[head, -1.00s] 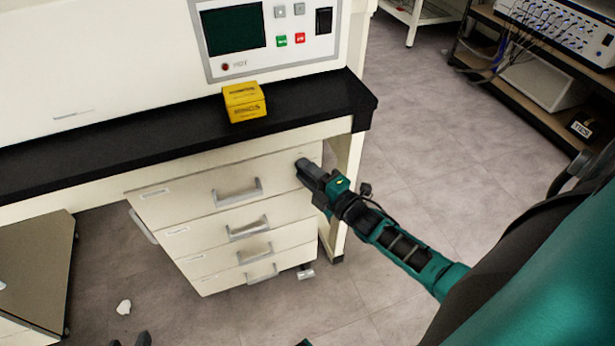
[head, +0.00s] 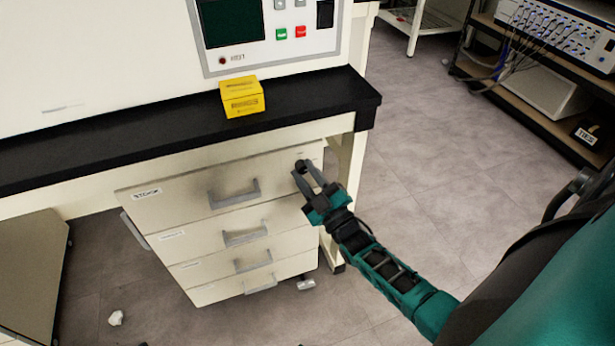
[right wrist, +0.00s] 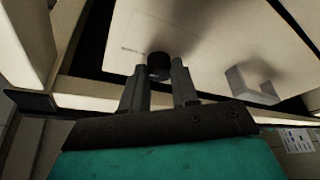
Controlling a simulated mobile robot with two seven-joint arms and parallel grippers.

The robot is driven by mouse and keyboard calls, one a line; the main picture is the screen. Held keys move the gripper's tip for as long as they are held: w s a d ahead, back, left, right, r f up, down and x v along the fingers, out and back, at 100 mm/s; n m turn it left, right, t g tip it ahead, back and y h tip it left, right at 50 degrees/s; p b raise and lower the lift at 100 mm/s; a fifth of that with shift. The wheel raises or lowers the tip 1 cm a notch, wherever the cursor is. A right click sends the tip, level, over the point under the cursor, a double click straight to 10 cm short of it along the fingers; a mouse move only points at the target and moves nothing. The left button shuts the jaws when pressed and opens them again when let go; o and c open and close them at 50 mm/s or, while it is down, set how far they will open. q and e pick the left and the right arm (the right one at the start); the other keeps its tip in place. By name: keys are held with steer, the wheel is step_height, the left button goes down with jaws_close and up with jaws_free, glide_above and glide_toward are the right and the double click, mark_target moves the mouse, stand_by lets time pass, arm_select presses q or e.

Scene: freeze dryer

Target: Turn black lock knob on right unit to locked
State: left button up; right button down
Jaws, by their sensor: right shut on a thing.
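The black lock knob (head: 300,166) is on the upper right corner of the white drawer unit (head: 218,165), under the bench. My right gripper (head: 305,178) reaches it from the lower right, with a finger on either side, shut on the knob. In the right wrist view the round knob (right wrist: 158,64) shows between the two grey fingertips (right wrist: 157,82). The knob's lock marking cannot be read. My left gripper is not in view.
A black worktop (head: 165,122) with a yellow box (head: 242,97) overhangs the unit. The drawers have grey handles (head: 234,194). A bench leg (head: 346,185) stands close to the right. Open floor (head: 430,180) lies right of the bench.

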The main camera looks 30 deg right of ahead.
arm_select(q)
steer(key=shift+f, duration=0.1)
arm_select(e)
steer(key=shift+m, duration=0.6)
steer(key=c, duration=0.8)
jaws_free()
steer(key=shift+c, duration=0.2)
steer(key=shift+s, duration=0.1)
arm_select(q)
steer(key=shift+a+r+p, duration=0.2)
steer(key=shift+p, duration=0.3)
arm_select(e)
steer(key=v, duration=1.2)
steer(key=shift+s+f, duration=0.2)
steer(key=shift+s, duration=0.1)
steer(key=shift+a, duration=0.15)
